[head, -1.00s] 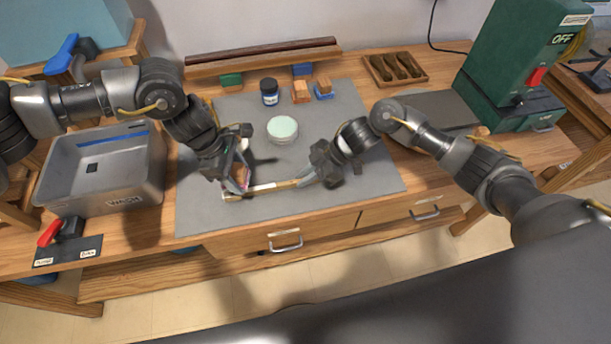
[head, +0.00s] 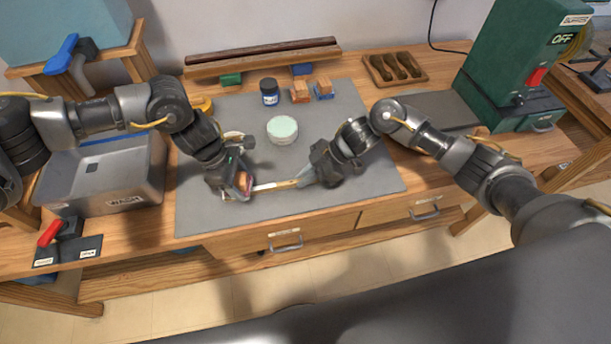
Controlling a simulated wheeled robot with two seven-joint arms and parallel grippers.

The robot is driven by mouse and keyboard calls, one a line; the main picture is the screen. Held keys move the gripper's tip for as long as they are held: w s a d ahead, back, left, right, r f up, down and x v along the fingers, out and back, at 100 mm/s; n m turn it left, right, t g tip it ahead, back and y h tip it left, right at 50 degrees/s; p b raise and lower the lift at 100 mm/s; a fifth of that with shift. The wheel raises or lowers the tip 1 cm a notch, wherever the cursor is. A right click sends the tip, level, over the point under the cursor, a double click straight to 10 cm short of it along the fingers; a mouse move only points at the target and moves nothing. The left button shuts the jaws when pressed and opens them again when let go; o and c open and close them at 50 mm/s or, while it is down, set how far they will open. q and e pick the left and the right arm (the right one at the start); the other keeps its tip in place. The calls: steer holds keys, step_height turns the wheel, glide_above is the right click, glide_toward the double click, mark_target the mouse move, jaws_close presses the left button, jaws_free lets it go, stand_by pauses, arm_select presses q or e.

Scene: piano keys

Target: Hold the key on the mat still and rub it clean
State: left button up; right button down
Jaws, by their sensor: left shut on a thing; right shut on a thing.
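The key (head: 268,187) lies on the grey mat (head: 300,217) near its front edge. It is a narrow strip, white toward the left and wood-coloured toward the right. My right gripper (head: 311,178) is shut on the key's wooden right part. My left gripper (head: 243,189) is shut on a small pinkish-orange pad (head: 243,181), at the white left part of the key. The pad appears to be on or right at the key; exact contact cannot be told. The key's left end is hidden by the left gripper.
A round tub with a pale green top (head: 282,129) stands behind the key. A dark blue jar (head: 269,92) and small wooden blocks (head: 300,92) stand farther back. A grey wash basin (head: 103,180) is at left, a green buffer machine (head: 519,70) at right. The mat's front right is clear.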

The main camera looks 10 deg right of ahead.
arm_select(q)
steer(key=shift+f, duration=0.6)
steer(key=shift+a, duration=0.1)
steer(key=shift+a+r, duration=0.1)
steer(key=shift+a, duration=2.35)
steer(key=shift+f, duration=0.2)
steer(key=shift+d, duration=0.15)
steer(key=shift+d+r, duration=0.1)
steer(key=shift+d, duration=1.1)
